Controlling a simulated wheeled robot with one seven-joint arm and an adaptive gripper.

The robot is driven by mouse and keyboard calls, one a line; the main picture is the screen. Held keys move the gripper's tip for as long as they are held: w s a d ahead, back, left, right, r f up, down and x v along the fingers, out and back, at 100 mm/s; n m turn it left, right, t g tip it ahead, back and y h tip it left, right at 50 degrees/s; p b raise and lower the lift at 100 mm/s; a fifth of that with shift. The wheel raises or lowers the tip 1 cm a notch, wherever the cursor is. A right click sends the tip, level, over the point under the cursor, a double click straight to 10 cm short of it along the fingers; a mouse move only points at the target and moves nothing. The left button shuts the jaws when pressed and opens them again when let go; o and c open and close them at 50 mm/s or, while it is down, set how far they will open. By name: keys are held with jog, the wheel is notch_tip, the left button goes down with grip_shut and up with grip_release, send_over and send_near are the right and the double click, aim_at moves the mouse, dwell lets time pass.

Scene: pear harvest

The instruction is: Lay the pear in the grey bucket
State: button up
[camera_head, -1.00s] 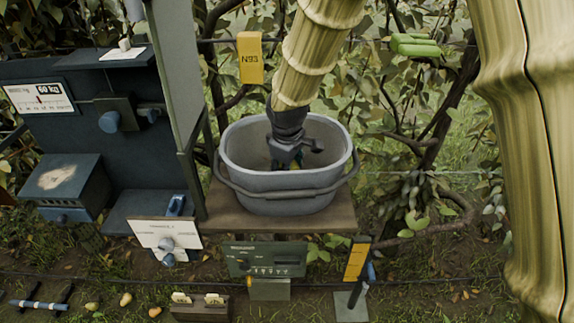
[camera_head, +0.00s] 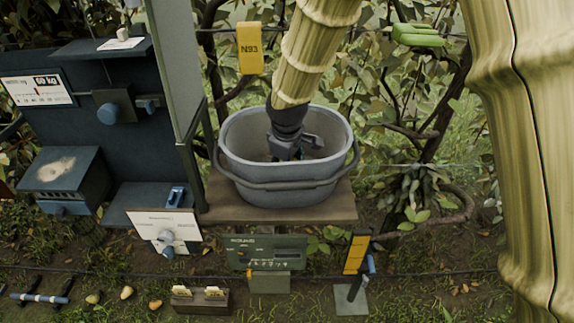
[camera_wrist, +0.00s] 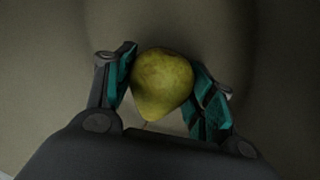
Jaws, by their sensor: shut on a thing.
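The grey bucket (camera_head: 285,197) stands on a brown wooden shelf in the head view, its handle hanging across the front. My gripper (camera_head: 297,150) reaches down inside the bucket, below the rim. In the wrist view the yellow-green pear (camera_wrist: 162,84) sits between the two teal-padded fingers of my gripper (camera_wrist: 165,92), which are shut on it. The bucket's inner wall and floor surround it there. The pear is hidden in the head view. I cannot tell whether it touches the bucket floor.
The wooden shelf (camera_head: 222,208) carries the bucket. A dark blue scale cabinet (camera_head: 125,160) stands close on the left. A yellow N93 tag (camera_head: 250,48) hangs behind, with branches and leaves around. Several fallen pears (camera_head: 126,292) lie on the ground at lower left.

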jog(key=shift+f, duration=0.5)
dwell(0.7)
jog(key=o, duration=1.2)
jog(key=shift+c, duration=0.2)
jog(key=v, duration=1.2)
jog(key=shift+r, duration=0.1)
